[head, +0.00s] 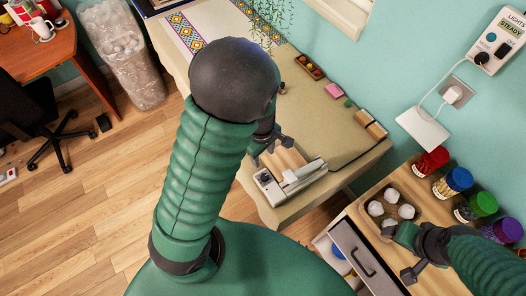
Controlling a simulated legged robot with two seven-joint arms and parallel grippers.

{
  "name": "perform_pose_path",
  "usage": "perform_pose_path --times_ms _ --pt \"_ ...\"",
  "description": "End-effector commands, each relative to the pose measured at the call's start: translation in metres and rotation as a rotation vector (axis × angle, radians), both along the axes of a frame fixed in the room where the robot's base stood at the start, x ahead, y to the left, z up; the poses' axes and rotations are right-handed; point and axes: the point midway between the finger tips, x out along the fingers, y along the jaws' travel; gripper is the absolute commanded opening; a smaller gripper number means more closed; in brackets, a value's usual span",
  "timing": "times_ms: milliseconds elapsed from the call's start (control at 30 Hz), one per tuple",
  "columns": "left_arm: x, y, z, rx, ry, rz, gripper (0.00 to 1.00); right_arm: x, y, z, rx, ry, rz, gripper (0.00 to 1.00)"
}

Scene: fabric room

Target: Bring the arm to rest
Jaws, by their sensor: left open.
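My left arm (195,165) rises green and ribbed through the middle of the head view and bends at a dark round joint (235,80). My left gripper (271,152) is open over the near part of the beige-covered table, close to a white and grey device (292,180). Nothing shows between its fingers. My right arm (490,265) comes in from the lower right. My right gripper (397,252) has its fingers apart over the wooden cabinet top, beside a tray of white round items (392,208).
Several jars with coloured lids (452,182) line the wall side of the cabinet (372,250). A white cable and plug (452,96) hang on the wall. The wooden floor (75,215) is mostly free.

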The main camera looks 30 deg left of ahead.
Motion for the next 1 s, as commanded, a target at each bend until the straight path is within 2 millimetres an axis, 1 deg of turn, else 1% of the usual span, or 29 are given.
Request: perform_pose_path --times_ms 367,433,467,533,567,600,700,767,800,833,1000 --pt "0.000 0.000 0.000 0.000 0.000 0.000 0.48 0.000 0.000 0.000 0.000 0.000 0.000 0.74" --pt "-0.002 -0.003 0.003 -0.003 -0.004 -0.036 0.48 0.000 0.000 0.000 0.000 0.000 0.000 0.74" --pt "-0.004 -0.006 0.006 -0.005 -0.010 -0.088 0.48 0.000 0.000 0.000 0.000 0.000 0.000 0.74" --pt "-0.011 -0.018 0.022 -0.007 -0.042 -0.313 0.48 0.000 0.000 0.000 0.000 0.000 0.000 0.74" --pt "-0.015 -0.024 0.030 0.001 -0.061 -0.448 0.48 0.000 0.000 0.000 0.000 0.000 0.000 0.74" --pt "-0.021 -0.032 0.042 0.022 -0.091 -0.640 0.48 0.000 0.000 0.000 0.000 0.000 0.000 0.74" --pt "-0.034 -0.044 0.065 0.109 -0.147 -1.071 0.48 0.000 0.000 0.000 0.000 0.000 0.000 0.74" --pt "-0.039 -0.047 0.074 0.158 -0.160 -1.249 0.48 0.000 0.000 -0.001 0.000 0.000 0.000 0.74" --pt "-0.041 -0.048 0.077 0.181 -0.164 -1.325 0.48 0.000 0.000 -0.001 0.000 0.000 0.000 0.74" --pt "-0.041 -0.049 0.078 0.192 -0.165 -1.362 0.48 0.000 0.000 -0.001 0.000 0.000 0.000 0.74" --pt "-0.041 -0.049 0.078 0.194 -0.164 -1.370 0.48 0.000 0.000 0.000 0.000 0.000 0.000 0.74"
